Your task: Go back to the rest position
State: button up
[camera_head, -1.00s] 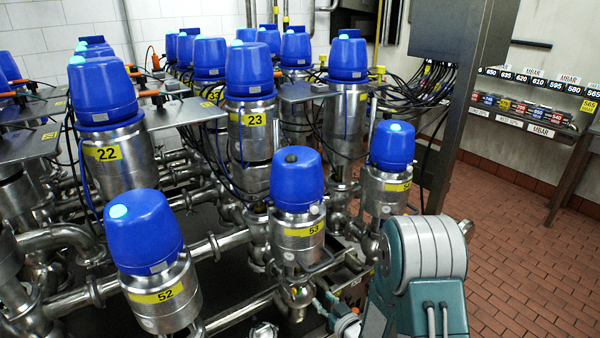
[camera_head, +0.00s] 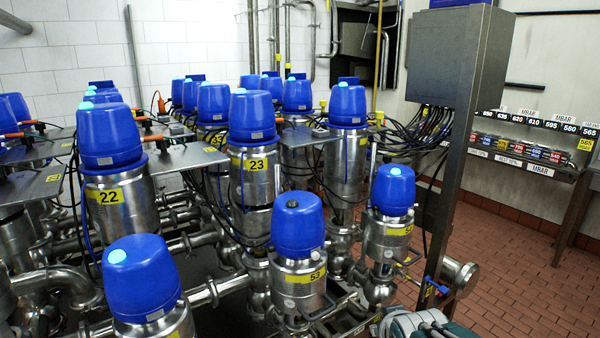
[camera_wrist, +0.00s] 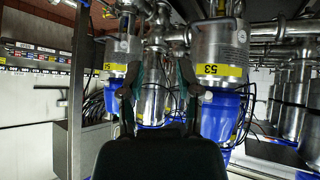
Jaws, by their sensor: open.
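My gripper (camera_wrist: 160,88) shows in the wrist view, which is upside down. Its two dark fingers stand apart with nothing between them. Valve 53 (camera_head: 297,250), a steel cylinder with a blue cap and yellow label, stands in the middle front of the head view. In the wrist view, valve 53 (camera_wrist: 219,55) is just right of the fingers, and a valve (camera_wrist: 122,60) is behind the left finger. I cannot tell if anything touches. In the head view, only a piece of my arm (camera_head: 425,325) shows at the bottom edge, and my gripper is not clearly visible.
Valves 22 (camera_head: 113,180), 23 (camera_head: 250,145) and others crowd the left and middle. A valve with a blue cap (camera_head: 393,188) stands right of valve 53. A steel post with a cabinet (camera_head: 445,55) rises behind. The tiled floor (camera_head: 500,270) at right is clear.

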jog(key=s+r+g, duration=0.1)
jog(key=s+r, duration=0.1)
jog(key=s, duration=0.6)
jog(key=s+r+m+g, duration=0.1)
jog(key=s+r+g, duration=0.1)
jog(key=s, duration=0.7)
jog(key=shift+a+r+m, duration=0.25)
jog(key=shift+a+m, duration=0.05)
jog(key=shift+a, duration=0.05)
